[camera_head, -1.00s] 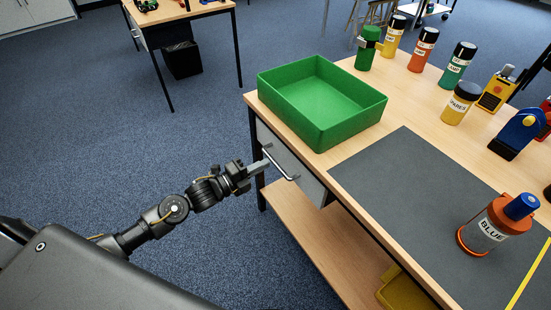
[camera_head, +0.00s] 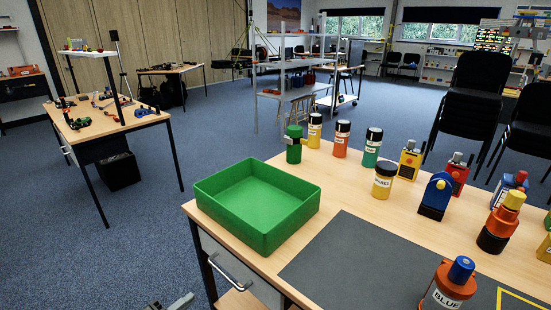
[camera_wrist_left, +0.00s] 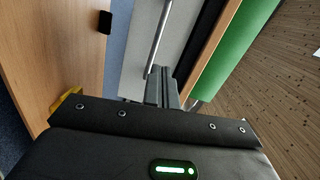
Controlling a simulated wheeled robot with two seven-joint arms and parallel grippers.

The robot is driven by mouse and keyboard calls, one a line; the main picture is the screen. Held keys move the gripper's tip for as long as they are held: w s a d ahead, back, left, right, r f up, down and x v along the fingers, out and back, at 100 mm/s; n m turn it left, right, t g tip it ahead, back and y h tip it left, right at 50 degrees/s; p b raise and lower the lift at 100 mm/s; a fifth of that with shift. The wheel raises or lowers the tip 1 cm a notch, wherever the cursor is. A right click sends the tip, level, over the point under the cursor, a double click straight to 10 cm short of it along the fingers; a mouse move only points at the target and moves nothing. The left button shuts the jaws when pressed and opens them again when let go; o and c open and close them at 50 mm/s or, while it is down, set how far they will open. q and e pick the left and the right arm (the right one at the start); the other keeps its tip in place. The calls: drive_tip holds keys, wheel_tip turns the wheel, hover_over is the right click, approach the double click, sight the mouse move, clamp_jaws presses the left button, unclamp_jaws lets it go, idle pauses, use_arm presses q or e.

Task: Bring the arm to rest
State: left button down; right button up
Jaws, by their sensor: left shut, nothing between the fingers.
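My left gripper (camera_head: 178,303) just shows at the bottom edge of the head view, to the left of the workbench drawer; the rest of that arm is out of frame. In the left wrist view its two fingers (camera_wrist_left: 162,76) are together with nothing between them. Beyond them are the grey drawer front (camera_wrist_left: 137,45) and its bar handle (camera_wrist_left: 160,38). The gripper looks close to the handle, but I cannot tell the gap. My right gripper is not in view.
The workbench holds a green tray (camera_head: 207,202), a dark mat (camera_head: 345,262), a BLUE-labelled bottle (camera_head: 447,287) and several other bottles and devices. The drawer handle (camera_head: 232,277) sticks out at the bench's left side. Open blue floor (camera_head: 160,225) lies left of it.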

use_arm(q)
drive_tip(key=s+a+f+n+g+y+p, duration=0.1)
drive_tip(key=s+a+f+n+y+p, duration=0.15)
drive_tip(key=f+n, duration=0.4)
drive_tip(key=s+a+f+n+g+y+p, duration=0.2)
drive_tip(key=a+f+n+y, duration=0.15)
drive_tip(key=f, duration=0.65)
drive_tip(key=s+a+f+n+g+y+p, duration=0.1)
drive_tip(key=s+f+n+g+y+p, duration=0.2)
drive_tip(key=s+f, duration=0.65)
drive_tip(key=s+d+f+n+g+p, duration=0.1)
drive_tip(key=s+d+f+n+g, duration=0.1)
drive_tip(key=s, duration=0.7)
drive_tip(key=s+d+f+n+g, duration=0.2)
drive_tip(key=s+f, duration=0.3)
drive_tip(key=s, duration=0.4)
drive_tip(key=s+d+f+n+g+p, duration=0.1)
drive_tip(key=s+d+f+n+g, duration=0.1)
drive_tip(key=s, duration=0.7)
drive_tip(key=shift+f+n+g+p, duration=0.3)
drive_tip(key=shift+f+n+g, duration=0.5)
drive_tip(key=shift+n, duration=0.2)
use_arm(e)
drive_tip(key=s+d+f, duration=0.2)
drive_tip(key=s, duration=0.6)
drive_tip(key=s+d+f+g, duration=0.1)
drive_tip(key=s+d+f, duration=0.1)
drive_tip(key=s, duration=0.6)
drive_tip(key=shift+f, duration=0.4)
